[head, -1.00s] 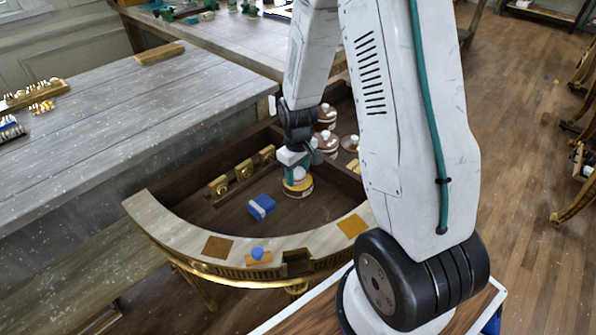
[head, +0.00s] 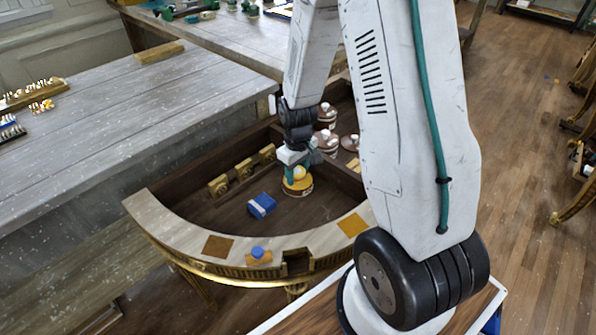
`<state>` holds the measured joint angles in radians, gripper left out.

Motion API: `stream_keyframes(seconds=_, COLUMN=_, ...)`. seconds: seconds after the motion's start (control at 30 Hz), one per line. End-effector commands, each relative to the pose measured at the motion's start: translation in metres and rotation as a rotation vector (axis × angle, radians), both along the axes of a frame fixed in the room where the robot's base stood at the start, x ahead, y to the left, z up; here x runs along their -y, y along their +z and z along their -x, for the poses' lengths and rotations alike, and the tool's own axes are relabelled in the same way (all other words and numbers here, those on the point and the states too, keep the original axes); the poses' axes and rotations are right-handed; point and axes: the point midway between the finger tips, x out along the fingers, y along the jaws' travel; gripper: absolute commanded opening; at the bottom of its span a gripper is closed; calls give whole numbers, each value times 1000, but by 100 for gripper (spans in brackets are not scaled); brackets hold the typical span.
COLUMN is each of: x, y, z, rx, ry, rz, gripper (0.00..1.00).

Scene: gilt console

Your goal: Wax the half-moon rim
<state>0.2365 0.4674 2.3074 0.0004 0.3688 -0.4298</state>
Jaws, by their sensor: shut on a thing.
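The half-moon rim (head: 185,222) is a pale curved band along the front of the gilt console. A brown square patch (head: 218,246) and an orange-tan one (head: 352,225) show on it. A tan block with a blue knob (head: 257,253) sits on the rim between them. My gripper (head: 297,174), with teal fingers, is inside the console's dark well, shut on a yellow knob (head: 299,172). Below it is a round yellow, labelled tin (head: 297,188); I cannot tell whether the knob is part of it or whether the two touch the well floor.
A blue block with a pale band (head: 262,206) lies in the well. Several brass fittings (head: 243,169) line its back left side. Round pots with white knobs (head: 326,142) stand behind my gripper. A grey plank table (head: 130,110) adjoins at left.

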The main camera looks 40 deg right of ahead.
Motion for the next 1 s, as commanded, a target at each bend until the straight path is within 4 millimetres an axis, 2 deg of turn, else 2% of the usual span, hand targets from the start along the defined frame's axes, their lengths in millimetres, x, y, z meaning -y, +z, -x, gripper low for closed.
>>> stream_keyframes(seconds=0.7, x=0, y=59, z=-1, rx=4, ry=0, rz=1, gripper=29)
stream_keyframes(seconds=1.0, x=0, y=68, z=-1, rx=2, ry=0, rz=1, gripper=29)
